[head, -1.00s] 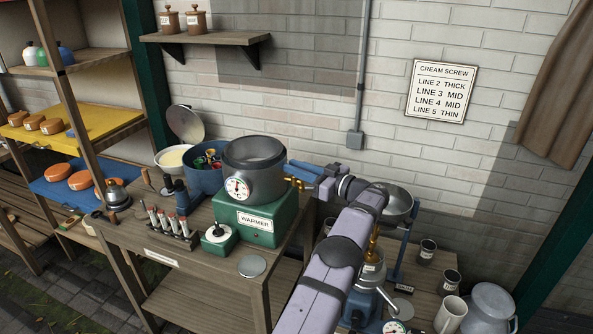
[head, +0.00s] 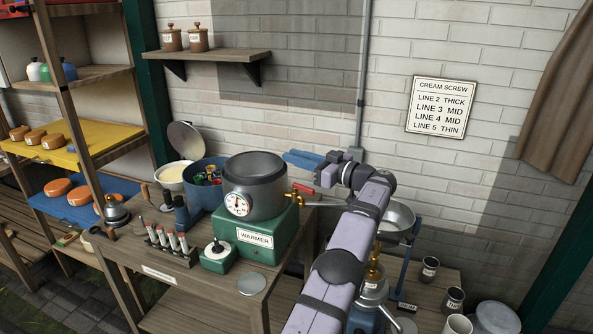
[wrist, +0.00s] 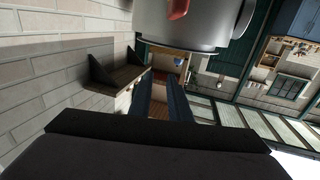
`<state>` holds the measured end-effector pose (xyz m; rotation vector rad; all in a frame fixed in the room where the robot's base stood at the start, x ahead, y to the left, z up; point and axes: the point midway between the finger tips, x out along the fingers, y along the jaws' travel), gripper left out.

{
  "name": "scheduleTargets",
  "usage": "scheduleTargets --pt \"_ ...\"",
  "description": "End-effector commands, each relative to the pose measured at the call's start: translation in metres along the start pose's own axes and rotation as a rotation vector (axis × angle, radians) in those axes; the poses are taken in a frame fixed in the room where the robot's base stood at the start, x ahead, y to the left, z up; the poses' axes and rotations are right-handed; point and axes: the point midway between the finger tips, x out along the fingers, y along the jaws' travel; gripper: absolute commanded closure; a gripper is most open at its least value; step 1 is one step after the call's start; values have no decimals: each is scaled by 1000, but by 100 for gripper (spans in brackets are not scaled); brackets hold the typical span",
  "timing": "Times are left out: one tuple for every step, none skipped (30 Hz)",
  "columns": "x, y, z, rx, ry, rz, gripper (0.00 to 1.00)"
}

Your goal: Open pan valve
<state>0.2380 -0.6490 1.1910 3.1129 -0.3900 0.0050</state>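A grey metal pan (head: 255,188) with a round dial sits on the green warmer (head: 254,236). A brass valve (head: 293,199) with a red lever (head: 303,188) sticks out from the pan's right side. In the wrist view, the pan (wrist: 190,22) fills the upper middle with a red part (wrist: 178,8) on it, cut by the top edge. My gripper (head: 288,158) is behind and above the valve, near the wall, apart from the lever. Its two blue fingers (wrist: 162,90) stand apart with nothing between them. The inner part of the valve is hard to make out.
A metal bowl (head: 397,217) stands right of the valve, partly behind my arm. A blue tub (head: 207,183) is left of the pan. A wooden wall shelf (head: 207,58) with two jars is above. A small green device with a knob (head: 218,256) sits in front.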

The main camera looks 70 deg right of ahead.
Motion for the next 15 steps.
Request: scheduleTargets --pt "0 0 -4 -2 0 0 83" --pt "0 0 -6 -1 0 0 83" --pt "0 0 -8 0 0 0 83" --pt "0 0 -9 0 0 0 83" --pt "0 0 -9 1 -1 0 83" --pt "0 0 -10 1 -1 0 83" --pt "0 0 -10 1 -1 0 83" --pt "0 0 -10 1 -1 0 83" --pt "0 0 -10 1 -1 0 83" --pt "0 0 -10 1 -1 0 83" --pt "0 0 -10 1 -1 0 83" --pt "0 0 -10 1 -1 0 83" --pt "0 0 -10 1 -1 0 83" --pt "0 0 -10 1 0 0 78" --pt "0 0 -10 1 1 0 68"
